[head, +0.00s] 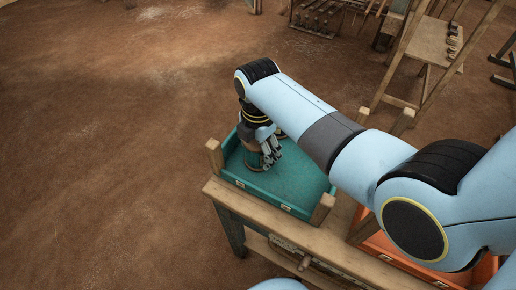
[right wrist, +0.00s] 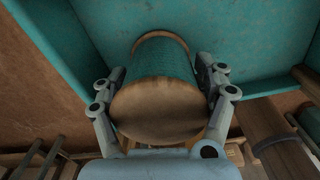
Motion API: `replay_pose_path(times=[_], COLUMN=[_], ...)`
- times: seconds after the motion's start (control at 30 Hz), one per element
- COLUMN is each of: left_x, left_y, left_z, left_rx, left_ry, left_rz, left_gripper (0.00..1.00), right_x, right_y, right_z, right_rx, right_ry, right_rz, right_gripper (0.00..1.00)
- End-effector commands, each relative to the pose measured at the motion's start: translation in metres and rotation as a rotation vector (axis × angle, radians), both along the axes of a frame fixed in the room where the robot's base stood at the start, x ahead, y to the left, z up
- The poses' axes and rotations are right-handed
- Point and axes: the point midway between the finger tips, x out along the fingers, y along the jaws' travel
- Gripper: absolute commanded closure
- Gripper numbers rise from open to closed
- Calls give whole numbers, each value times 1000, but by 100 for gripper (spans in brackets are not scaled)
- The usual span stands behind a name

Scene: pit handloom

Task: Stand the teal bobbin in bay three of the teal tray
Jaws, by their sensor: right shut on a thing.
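The teal tray (head: 300,180) sits on a wooden bench, with wooden blocks at its corners. My right gripper (head: 268,152) is over the tray's left part, pointing down, with its fingers shut around the teal bobbin (head: 252,155). In the right wrist view the bobbin (right wrist: 165,62) has teal thread between two wooden ends, and the fingers (right wrist: 160,72) press on both sides. It looks about upright, its lower end at or close to the tray floor; contact cannot be told. Bay marks are not readable. My left gripper is not in view.
An orange tray (head: 371,243) is partly hidden beneath my right arm on the same bench (head: 245,203). Wooden frames (head: 433,45) and a rack (head: 318,18) stand farther back. The brown floor (head: 110,150) at left is clear.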

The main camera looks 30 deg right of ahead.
Motion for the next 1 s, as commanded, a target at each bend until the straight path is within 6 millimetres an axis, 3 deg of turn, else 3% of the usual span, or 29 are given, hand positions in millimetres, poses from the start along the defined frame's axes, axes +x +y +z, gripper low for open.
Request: replay_pose_path(times=[0.37,0.4,0.57,0.87,1.0], left_x=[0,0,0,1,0], left_y=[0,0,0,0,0], left_z=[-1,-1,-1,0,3], left_rx=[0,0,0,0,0], left_ry=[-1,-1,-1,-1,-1], left_rz=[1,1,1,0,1], left_gripper=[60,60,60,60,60], right_x=[0,0,0,0,1], right_y=[0,0,0,0,0], right_z=[-6,-5,-5,-4,10], right_rx=[0,0,0,0,1], right_ry=[-1,0,0,0,-3], right_rz=[-1,-1,-1,-1,-1], right_gripper=[64,23,2,0,0])
